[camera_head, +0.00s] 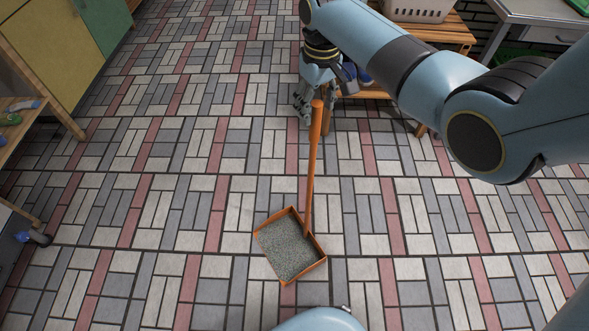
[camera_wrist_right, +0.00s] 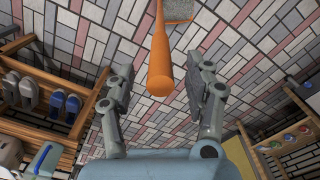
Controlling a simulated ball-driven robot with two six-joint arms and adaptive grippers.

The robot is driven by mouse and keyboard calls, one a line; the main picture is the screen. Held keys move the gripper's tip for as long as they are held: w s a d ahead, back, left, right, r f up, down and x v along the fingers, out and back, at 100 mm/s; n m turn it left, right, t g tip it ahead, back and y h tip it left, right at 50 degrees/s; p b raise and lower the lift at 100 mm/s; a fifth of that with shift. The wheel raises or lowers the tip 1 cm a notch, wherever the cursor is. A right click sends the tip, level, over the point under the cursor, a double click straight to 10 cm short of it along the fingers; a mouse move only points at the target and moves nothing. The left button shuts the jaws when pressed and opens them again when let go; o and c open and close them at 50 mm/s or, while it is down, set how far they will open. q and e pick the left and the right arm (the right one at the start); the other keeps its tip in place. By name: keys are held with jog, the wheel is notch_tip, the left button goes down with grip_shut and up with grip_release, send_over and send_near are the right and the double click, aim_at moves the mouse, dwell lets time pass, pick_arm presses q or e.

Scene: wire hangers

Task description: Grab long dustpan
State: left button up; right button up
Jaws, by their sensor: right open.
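The long dustpan has an orange upright handle (camera_head: 313,165) and an orange-rimmed pan (camera_head: 289,246) with a grey speckled inside, standing on the tiled floor. In the right wrist view, the handle's rounded end (camera_wrist_right: 160,79) lies between the two spread fingers of the right gripper (camera_wrist_right: 162,76), with gaps on both sides. The gripper is open and empty. The pan (camera_wrist_right: 180,8) is partly cut off at that view's top. My left gripper is not seen.
A wooden rack (camera_wrist_right: 50,85) with grey and blue slippers is on the left of the wrist view. In the head view, a wooden bench with a white basket (camera_head: 418,8) is at the back right, and a yellow cabinet (camera_head: 55,45) at the left. The floor around the pan is clear.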

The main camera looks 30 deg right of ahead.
aim_at(315, 118)
notch_tip(315, 118, down, 4)
jog(key=shift+b, duration=0.4)
grip_shut()
jog(key=shift+r, duration=0.1)
